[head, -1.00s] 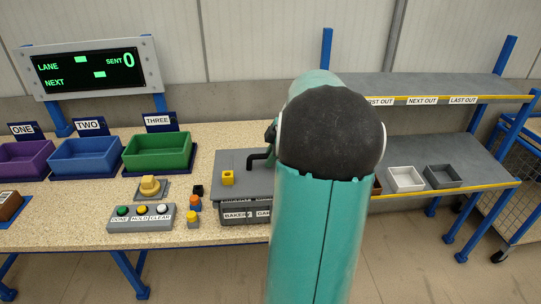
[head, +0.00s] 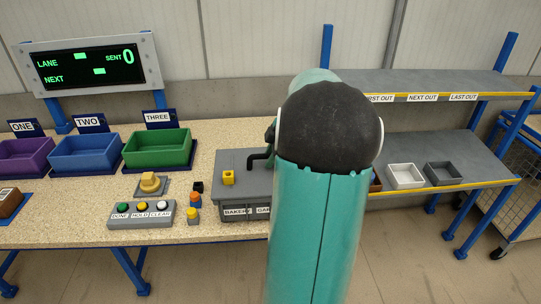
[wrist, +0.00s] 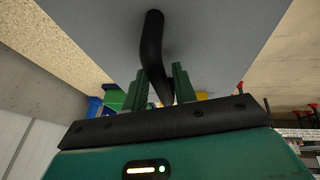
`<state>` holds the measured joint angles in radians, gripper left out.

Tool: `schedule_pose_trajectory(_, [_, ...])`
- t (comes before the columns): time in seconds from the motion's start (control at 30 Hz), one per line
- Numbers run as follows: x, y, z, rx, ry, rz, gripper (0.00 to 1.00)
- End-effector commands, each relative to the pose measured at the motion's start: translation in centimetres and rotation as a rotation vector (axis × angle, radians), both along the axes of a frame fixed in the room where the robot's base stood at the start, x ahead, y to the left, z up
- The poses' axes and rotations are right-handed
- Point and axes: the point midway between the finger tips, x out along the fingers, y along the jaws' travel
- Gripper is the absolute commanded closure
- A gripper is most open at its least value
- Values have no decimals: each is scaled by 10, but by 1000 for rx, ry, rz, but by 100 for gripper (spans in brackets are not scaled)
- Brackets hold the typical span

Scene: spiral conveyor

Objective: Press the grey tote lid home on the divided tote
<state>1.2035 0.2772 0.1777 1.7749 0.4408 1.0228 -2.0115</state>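The grey tote lid (head: 240,164) lies flat over the divided tote (head: 245,214), whose labelled front shows just below the lid's front edge; one label reads BAKERY. I see no clear gap along that visible edge. My arm hides the right part of lid and tote. A black bent handle (head: 258,157) stands on the lid. In the wrist view the handle (wrist: 152,45) runs down between the two green fingers of my gripper (wrist: 161,90), which appear shut on it. A yellow block (head: 228,178) sits on the lid's left part.
A button box (head: 142,215), a yellow knob (head: 150,183) and small coloured blocks (head: 194,200) stand left of the tote. Purple, blue (head: 86,154) and green (head: 157,149) bins line the back. A shelf rack (head: 440,145) with small trays stands right.

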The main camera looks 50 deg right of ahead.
Motion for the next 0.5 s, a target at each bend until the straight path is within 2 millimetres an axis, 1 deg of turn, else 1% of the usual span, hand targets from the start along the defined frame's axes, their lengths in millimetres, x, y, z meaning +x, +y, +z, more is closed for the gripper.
schedule_pose_trajectory(0.03, [0, 0, 0, 0, 0, 0, 63])
schedule_pose_trajectory(0.07, [0, 0, 0, 0, 0, 0, 57])
schedule_pose_trajectory(0.37, [0, 0, 1, 0, 0, 0, 57])
schedule_pose_trajectory(0.5, [-4, -2, 11, -3, -1, -1, 57])
